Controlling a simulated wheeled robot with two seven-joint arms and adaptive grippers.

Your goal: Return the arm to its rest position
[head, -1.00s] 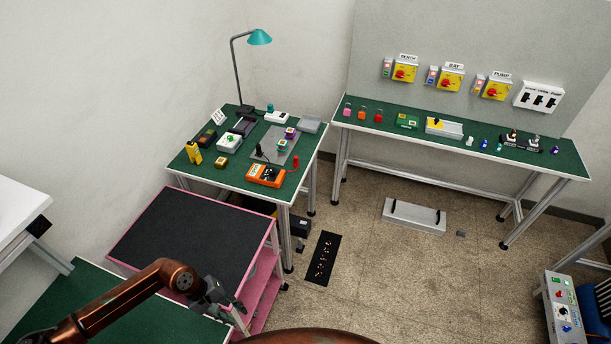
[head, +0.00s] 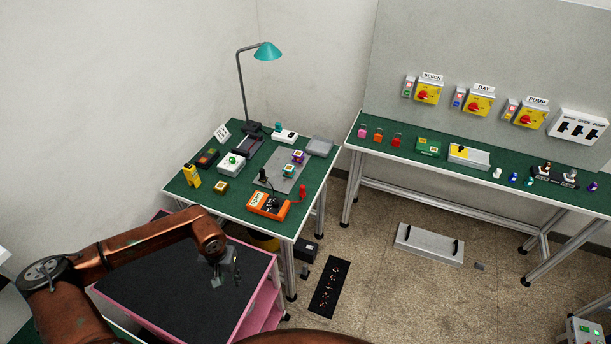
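My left arm comes in from the lower left in the head view, copper-coloured and bent at the elbow. Its gripper (head: 226,272) hangs pointing down over the black top of the pink cart (head: 150,290). The gripper is small and dark here, and I cannot tell whether its fingers are open or shut. No held object shows at it. My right gripper is not in view.
A green-topped table (head: 235,220) behind the cart bears an orange meter (head: 268,205), a yellow tool (head: 191,175) and a teal lamp (head: 267,51). A long bench (head: 420,165) stands below wall switch boxes. A grey panel (head: 428,244) and black mat (head: 329,287) lie on the floor.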

